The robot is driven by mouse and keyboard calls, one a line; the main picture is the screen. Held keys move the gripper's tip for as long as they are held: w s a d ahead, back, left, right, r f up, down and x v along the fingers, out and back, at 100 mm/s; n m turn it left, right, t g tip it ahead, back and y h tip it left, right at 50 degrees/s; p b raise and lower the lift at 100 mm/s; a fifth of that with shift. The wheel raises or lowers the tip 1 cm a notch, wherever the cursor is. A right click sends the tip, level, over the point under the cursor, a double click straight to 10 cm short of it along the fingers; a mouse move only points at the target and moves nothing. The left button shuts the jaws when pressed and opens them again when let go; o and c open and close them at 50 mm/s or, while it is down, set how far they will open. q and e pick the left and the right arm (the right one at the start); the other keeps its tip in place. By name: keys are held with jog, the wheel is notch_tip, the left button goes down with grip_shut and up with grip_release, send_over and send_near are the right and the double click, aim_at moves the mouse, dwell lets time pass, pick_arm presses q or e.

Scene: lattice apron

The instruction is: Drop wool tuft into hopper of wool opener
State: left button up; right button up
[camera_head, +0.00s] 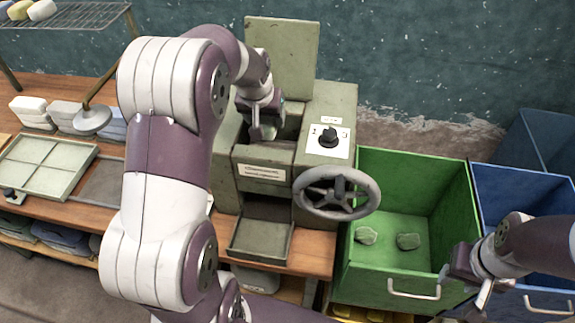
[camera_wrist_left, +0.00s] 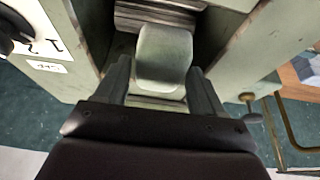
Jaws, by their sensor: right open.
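The wool opener (camera_head: 262,172) is a grey-green machine on the bench, with its lid (camera_head: 282,58) raised. My left gripper (camera_head: 266,128) points down into its open hopper (camera_head: 290,128). In the left wrist view the pale grey-green wool tuft (camera_wrist_left: 164,55) sits between the fingers of my left gripper (camera_wrist_left: 160,82), inside the hopper mouth, close to both fingers. The tuft is mostly hidden in the head view. My right gripper (camera_head: 470,284) is open and empty, by the right front of the green bin.
A handwheel (camera_head: 336,193) and a dial (camera_head: 328,138) are on the machine's right. An empty tray (camera_head: 262,240) lies below. A wire rack (camera_head: 85,15) stands left.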

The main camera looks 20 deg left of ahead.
pick_arm(q)
jog(key=shift+o, duration=1)
jog(key=shift+w+f, duration=0.1)
jog(key=shift+w, duration=0.2)
jog(key=b+v, duration=0.2)
jog(key=v, duration=1)
jog(key=shift+s+r, duration=0.15)
jog(key=shift+r, duration=0.1)
